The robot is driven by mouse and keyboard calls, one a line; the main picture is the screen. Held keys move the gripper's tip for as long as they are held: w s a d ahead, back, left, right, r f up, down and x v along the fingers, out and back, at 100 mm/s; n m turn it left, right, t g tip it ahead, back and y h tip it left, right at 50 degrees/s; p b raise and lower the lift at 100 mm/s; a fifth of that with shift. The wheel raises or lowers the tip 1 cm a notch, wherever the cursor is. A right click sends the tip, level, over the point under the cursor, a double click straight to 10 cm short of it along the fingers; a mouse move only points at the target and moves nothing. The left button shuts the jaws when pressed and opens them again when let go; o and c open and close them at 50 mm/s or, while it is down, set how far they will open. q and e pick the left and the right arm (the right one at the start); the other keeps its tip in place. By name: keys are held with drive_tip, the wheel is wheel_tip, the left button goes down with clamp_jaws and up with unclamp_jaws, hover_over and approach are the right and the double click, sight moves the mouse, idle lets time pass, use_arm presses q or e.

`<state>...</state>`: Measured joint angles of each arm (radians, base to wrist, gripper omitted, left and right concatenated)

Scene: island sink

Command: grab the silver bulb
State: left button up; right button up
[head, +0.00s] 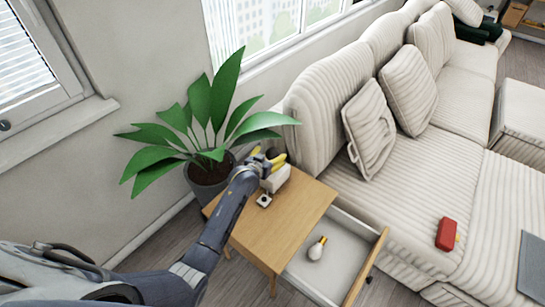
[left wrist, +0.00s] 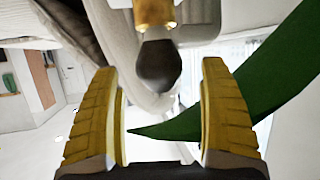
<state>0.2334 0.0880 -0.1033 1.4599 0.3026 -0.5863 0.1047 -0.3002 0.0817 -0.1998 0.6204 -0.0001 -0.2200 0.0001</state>
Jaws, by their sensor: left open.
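My left gripper (head: 267,156) is open above the back of the wooden side table, with its yellow fingers spread. In the left wrist view its fingers (left wrist: 160,72) stand apart. A dark grey, glossy bulb with a gold base (left wrist: 158,62) shows between and just beyond the fingertips, apart from both; it appears to be the silver bulb. In the head view the gripper mostly hides that spot. Another bulb, whitish with a gold base (head: 317,248), lies in the open drawer (head: 345,272). My right gripper is not in view.
A potted plant (head: 210,170) stands close behind my left gripper, and a green leaf (left wrist: 250,90) crosses behind one finger. A small white object (head: 276,179) is on the side table (head: 285,220). A striped sofa (head: 400,190) with a red item (head: 446,234) is on the right.

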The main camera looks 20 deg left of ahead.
use_arm(q)
drive_tip(key=shift+x, duration=1.35)
drive_tip(key=shift+c, duration=0.4)
drive_tip(key=c, duration=1.2)
drive_tip(key=shift+o, duration=0.2)
